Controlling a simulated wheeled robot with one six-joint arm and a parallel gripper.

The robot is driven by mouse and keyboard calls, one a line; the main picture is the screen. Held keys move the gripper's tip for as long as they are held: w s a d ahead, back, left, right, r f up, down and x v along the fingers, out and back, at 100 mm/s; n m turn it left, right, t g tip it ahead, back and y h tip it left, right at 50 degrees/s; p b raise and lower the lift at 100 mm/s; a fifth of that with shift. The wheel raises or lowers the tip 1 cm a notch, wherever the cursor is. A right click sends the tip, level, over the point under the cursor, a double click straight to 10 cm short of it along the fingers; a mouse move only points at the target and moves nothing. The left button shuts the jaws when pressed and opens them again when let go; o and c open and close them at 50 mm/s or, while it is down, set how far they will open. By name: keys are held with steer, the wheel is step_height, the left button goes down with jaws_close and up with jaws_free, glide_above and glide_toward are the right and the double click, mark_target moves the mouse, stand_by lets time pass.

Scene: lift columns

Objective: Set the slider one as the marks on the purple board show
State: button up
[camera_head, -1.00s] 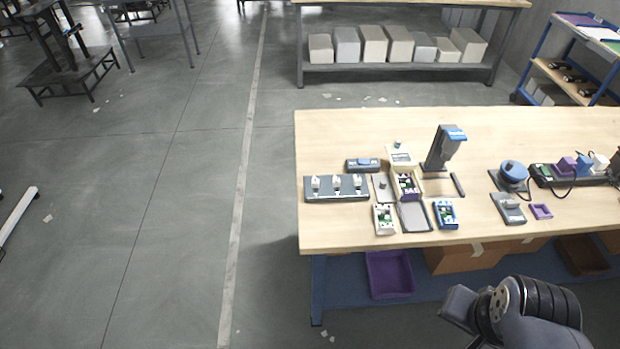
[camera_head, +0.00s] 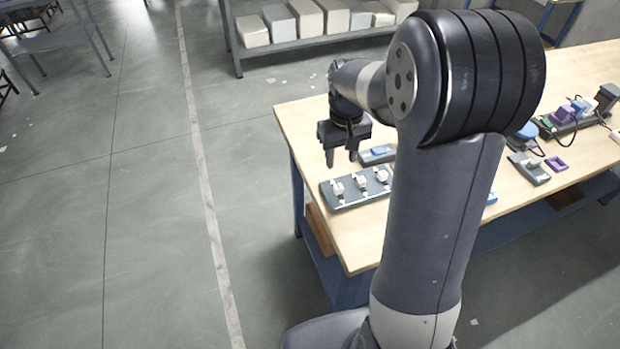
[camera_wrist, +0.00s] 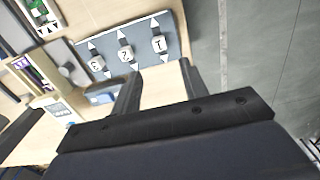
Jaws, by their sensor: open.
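The grey slider panel (camera_head: 350,200) lies on the table's near left part. In the wrist view, it (camera_wrist: 110,48) carries three white knobs labelled 1, 2 and 3, with white triangles at the track ends. Slider one (camera_wrist: 158,45) is the knob nearest the floor side; it is the leftmost knob (camera_head: 338,188) in the head view. My gripper (camera_head: 341,159) is open and empty above the panel's far edge, apart from the knobs. Its two fingers (camera_wrist: 160,80) point towards the panel. A purple-edged board (camera_wrist: 34,72) shows partly at the wrist view's left; its marks are too small to read. My arm hides it in the head view.
A blue-topped grey device (camera_wrist: 101,94) lies close beside the panel, near one finger. A white-framed green board (camera_wrist: 38,14) is at the upper left. More devices, including a purple frame (camera_head: 557,164), stand on the right. Open floor lies left of the table (camera_head: 300,120).

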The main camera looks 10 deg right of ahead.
mark_target(339, 186)
step_height(339, 186, down, 11)
steer(key=shift+r+p, duration=0.15)
steer(key=shift+p, duration=0.55)
steer(key=shift+c, duration=0.5)
jaws_close()
